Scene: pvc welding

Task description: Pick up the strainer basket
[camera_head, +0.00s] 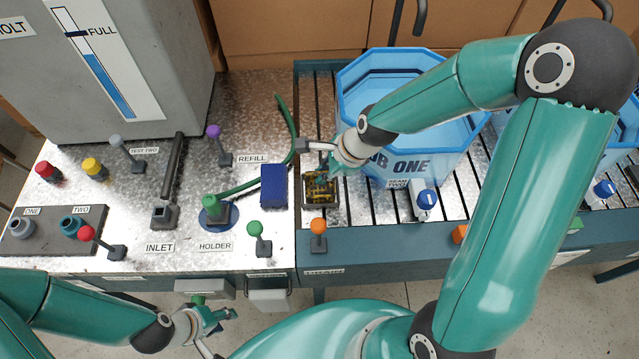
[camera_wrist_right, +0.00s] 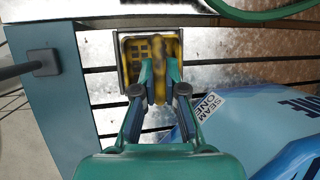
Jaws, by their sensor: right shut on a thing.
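The strainer basket (camera_head: 320,189) is a small dark box with yellow inside. It is at the left end of the slatted bench, beside the blue block. In the right wrist view the basket (camera_wrist_right: 133,52) is at the top centre, upright. My right gripper (camera_wrist_right: 160,78) is shut on its yellow middle strip; the fingers hide part of it. In the head view my right gripper (camera_head: 326,172) comes down over the basket from above. I cannot tell whether the basket touches the slats. My left gripper (camera_head: 222,332) is in front of the bench at bottom left, its fingers apart and empty.
The blue octagonal tub (camera_head: 400,165) stands right of the basket. The blue block (camera_head: 273,186) is close on its left. An orange-knobbed lever (camera_head: 318,228) is in front. A green hose (camera_head: 286,120) curves behind the block. Several other levers stand on the metal top.

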